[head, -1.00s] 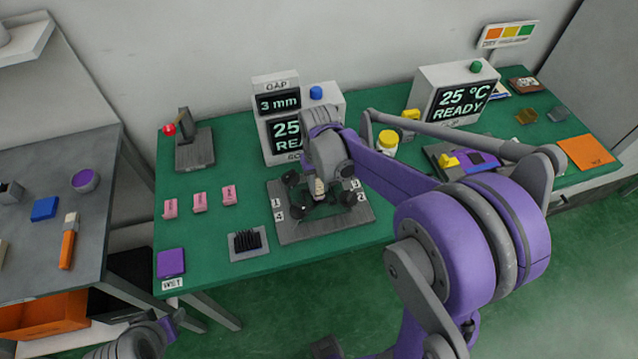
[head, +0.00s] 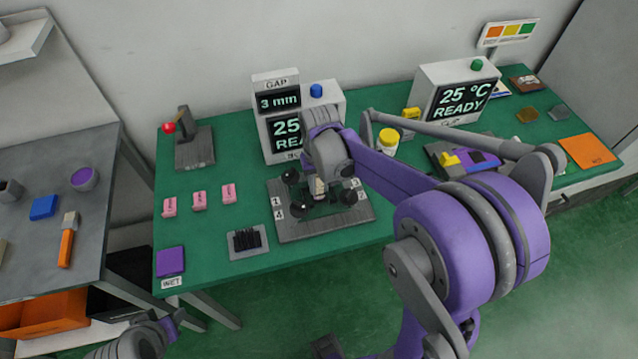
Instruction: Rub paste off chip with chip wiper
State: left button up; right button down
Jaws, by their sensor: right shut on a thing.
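My right gripper (head: 320,190) points down over the middle of the grey numbered fixture plate (head: 297,232). It is shut on a small pale piece, which looks like the chip wiper (head: 320,186); the fingers hide most of it. Black round knobs stand around the gripper on the plate. The chip and any paste on it are hidden under the gripper, so I cannot tell whether the wiper touches the chip. My left gripper does not show; only a part of my left arm is at the lower left edge.
Pink blocks (head: 199,201), a purple WET pad (head: 170,262) and a black-finned block (head: 247,242) lie left of the plate. A display box (head: 281,105) stands close behind it. A yellow-lidded jar (head: 388,140) is to the right.

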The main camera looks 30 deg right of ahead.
jog(key=shift+d, duration=0.1)
jog(key=shift+d+r, duration=0.1)
jog(key=shift+d, duration=0.65)
jog(key=shift+w+a, duration=0.2)
jog(key=shift+a, duration=0.55)
jog(key=shift+w+a, duration=0.15)
jog(key=shift+a, duration=0.6)
jog(key=shift+s+d, duration=0.35)
jog(key=shift+d, duration=0.3)
jog(key=shift+s+d, duration=0.35)
jog(key=shift+d, duration=0.3)
jog(key=shift+w+a+f+b, duration=0.1)
jog(key=shift+w+a+b, duration=0.1)
jog(key=shift+a, duration=0.55)
jog(key=shift+w+a+f+b, duration=0.1)
jog(key=shift+a+b, duration=0.05)
jog(key=shift+a, duration=0.55)
jog(key=shift+d, duration=0.15)
